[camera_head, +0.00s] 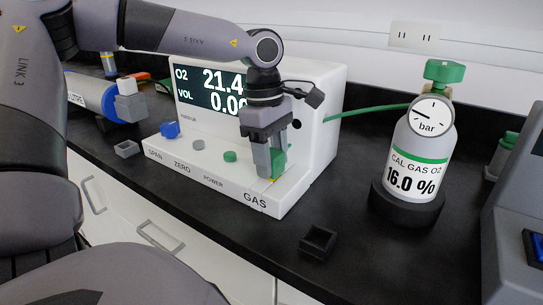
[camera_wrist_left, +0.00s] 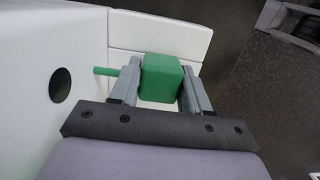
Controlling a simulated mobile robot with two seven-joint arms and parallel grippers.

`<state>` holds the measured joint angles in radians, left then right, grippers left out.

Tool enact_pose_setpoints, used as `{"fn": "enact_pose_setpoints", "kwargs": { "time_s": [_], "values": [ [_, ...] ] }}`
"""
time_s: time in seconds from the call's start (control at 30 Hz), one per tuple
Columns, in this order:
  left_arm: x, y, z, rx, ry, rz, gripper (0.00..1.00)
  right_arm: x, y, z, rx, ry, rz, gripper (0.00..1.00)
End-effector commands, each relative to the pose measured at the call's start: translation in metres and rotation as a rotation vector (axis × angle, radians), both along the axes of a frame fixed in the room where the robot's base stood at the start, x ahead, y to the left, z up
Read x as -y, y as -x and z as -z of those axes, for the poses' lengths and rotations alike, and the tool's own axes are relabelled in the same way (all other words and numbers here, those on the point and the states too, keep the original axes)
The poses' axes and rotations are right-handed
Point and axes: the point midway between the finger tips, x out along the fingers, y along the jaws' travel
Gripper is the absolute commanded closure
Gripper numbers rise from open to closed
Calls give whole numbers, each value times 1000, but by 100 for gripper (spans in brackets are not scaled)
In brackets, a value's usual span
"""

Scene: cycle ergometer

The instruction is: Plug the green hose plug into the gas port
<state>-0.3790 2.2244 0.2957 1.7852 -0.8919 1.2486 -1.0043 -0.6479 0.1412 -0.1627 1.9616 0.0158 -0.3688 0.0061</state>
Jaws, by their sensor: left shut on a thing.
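The green hose plug (camera_wrist_left: 160,78) is a green block with a thin green stem, clasped between the two fingers of my left gripper (camera_wrist_left: 162,90). Its stem points left toward the white analyzer wall, where a dark round hole (camera_wrist_left: 60,85), apparently the gas port, shows apart from the stem tip. In the head view my left gripper (camera_head: 271,172) points down over the GAS end of the white analyzer's front ledge (camera_head: 262,202). The plug (camera_head: 279,160) is partly hidden by the fingers. I cannot tell whether the stem touches the wall. My right gripper is out of view.
The analyzer display (camera_head: 212,88) faces forward, with a blue knob (camera_head: 170,130) and a green button (camera_head: 230,156) below. A gas cylinder (camera_head: 414,155) stands at right, and a green hose (camera_head: 368,109) runs from it to the analyzer. A small black tray (camera_head: 317,243) lies in front.

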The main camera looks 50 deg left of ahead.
Motion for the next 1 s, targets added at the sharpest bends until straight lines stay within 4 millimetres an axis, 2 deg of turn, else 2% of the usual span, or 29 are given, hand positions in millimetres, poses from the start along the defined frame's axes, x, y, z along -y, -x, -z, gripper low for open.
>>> {"fn": "enact_pose_setpoints", "kwargs": {
  "time_s": [1.0],
  "values": [
    [0,0,5,0,0,0,92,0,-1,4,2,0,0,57]
  ]
}}
